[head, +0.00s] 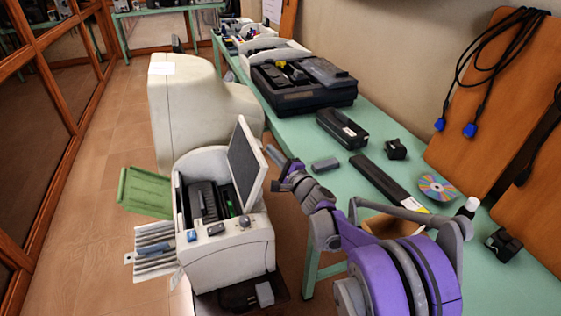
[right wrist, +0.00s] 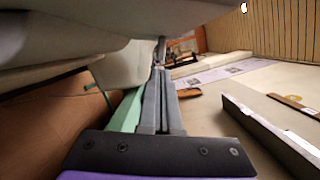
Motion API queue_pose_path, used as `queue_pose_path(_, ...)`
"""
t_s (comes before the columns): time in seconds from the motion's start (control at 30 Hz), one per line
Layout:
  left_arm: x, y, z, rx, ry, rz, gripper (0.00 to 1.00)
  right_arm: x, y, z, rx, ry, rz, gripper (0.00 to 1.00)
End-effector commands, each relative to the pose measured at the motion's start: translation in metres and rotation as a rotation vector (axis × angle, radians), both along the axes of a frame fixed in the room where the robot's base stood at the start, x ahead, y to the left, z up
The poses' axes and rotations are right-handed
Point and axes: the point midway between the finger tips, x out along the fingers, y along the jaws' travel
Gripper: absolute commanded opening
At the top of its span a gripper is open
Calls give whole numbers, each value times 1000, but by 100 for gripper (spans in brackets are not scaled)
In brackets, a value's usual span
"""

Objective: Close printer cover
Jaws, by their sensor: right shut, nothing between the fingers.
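The printer (head: 245,248) is a beige box at the lower middle in the head view. Its cover (head: 246,163) stands up, open, tilted to the right, with a dark inner face. The dark inside and cartridges (head: 206,203) are exposed. My right gripper (head: 272,155) is just right of the cover, on its outer side, with shut, empty fingers. I cannot tell if they touch the cover. The shut fingers (right wrist: 160,85) also show in the right wrist view, under a large pale surface at the upper left. My left gripper is not in view.
A green table (head: 400,160) runs along the right wall, holding a black device (head: 300,85), a long dark bar (head: 388,183), a disc (head: 438,187) and small parts. A beige monitor (head: 195,105) stands behind the printer.

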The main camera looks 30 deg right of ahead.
Motion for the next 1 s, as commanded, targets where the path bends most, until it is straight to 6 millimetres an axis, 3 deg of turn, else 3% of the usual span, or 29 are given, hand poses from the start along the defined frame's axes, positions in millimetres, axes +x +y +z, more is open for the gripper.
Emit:
queue_pose_path(0.2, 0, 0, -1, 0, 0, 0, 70, 15, 0, 1, 0, 0, 1, 0)
queue_pose_path(1.0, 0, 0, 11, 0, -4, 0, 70, 16, 5, 11, -74, 17, 1, 0)
